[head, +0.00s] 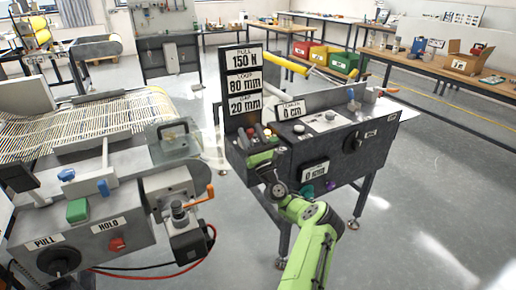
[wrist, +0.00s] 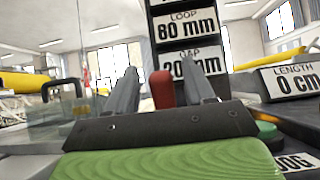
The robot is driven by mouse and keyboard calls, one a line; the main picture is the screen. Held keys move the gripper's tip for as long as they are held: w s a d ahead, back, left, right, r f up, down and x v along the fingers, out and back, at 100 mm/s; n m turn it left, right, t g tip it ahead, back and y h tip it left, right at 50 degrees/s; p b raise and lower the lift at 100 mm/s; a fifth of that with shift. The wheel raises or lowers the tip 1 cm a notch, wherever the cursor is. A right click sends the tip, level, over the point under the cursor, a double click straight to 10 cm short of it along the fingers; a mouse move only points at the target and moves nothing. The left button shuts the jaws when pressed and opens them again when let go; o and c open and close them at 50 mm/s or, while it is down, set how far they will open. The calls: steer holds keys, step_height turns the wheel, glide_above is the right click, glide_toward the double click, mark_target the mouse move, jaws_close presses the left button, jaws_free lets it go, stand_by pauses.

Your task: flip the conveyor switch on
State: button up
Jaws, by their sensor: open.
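A red upright handle (wrist: 161,92) stands between the two fingers of my gripper (wrist: 162,67) in the wrist view; no label on it can be read. The fingers are apart, one on each side of it, and I cannot tell whether either touches. In the head view my gripper (head: 259,143) is over the left end of the right-hand machine (head: 325,150), beside small red and yellow controls. The handle's base is hidden behind the gripper body. No control in view is legibly marked as the conveyor switch.
A black sign post (head: 243,90) rises just behind the gripper. A LENGTH display (head: 291,110) stands to its right, and a dark rotary knob (head: 352,142) is on the machine front. The left machine (head: 110,215) carries PULL and HOLD controls. Clear floor lies at right.

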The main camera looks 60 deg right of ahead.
steer(key=p+v, duration=0.1)
steer(key=v, duration=1.3)
steer(key=shift+s, duration=0.15)
